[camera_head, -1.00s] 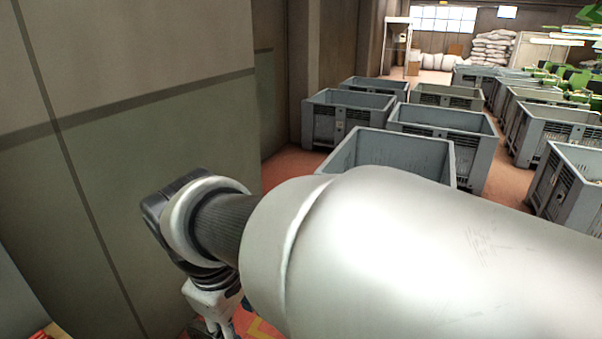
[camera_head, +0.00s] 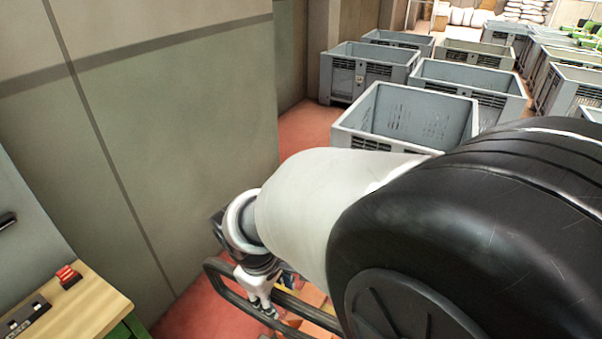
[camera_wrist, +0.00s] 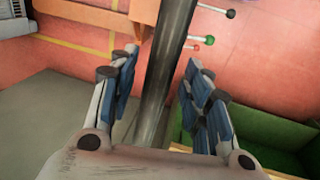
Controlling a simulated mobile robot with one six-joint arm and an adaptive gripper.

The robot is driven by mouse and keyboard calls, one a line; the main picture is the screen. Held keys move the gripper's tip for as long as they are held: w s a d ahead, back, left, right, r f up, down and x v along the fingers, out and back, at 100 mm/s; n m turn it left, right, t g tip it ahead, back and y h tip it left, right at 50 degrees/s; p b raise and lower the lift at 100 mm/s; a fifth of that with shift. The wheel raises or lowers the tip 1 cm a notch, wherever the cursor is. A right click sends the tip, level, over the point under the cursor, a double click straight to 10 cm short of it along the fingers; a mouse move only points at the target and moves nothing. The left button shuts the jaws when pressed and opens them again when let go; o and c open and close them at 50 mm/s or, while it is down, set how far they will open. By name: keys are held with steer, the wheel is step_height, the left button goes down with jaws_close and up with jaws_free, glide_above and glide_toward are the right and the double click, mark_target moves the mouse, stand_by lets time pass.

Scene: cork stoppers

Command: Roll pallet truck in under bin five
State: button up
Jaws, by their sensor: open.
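The pallet truck shows in the head view as a dark handle loop (camera_head: 222,283) with orange parts (camera_head: 315,302) beside and below it. In the wrist view, the handle's dark metal bar (camera_wrist: 168,80) runs between the blue-padded fingers of my gripper (camera_wrist: 163,62). The gripper is open, with a finger on each side of the bar; contact is not clear. In the head view my gripper (camera_head: 262,300) is at the handle, partly hidden by my arm. Grey bins stand beyond, the nearest (camera_head: 345,137) partly behind my arm. I cannot tell which is bin five.
A wall (camera_head: 180,150) stands close on the left. A wooden-topped bench (camera_head: 95,300) with a red switch (camera_head: 68,276) is at the lower left. Several knobbed levers (camera_wrist: 210,40) and a green box (camera_wrist: 265,145) show in the wrist view. Some red floor (camera_head: 305,130) is clear.

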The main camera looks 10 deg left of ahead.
steer(key=shift+c, duration=0.5)
jaws_close()
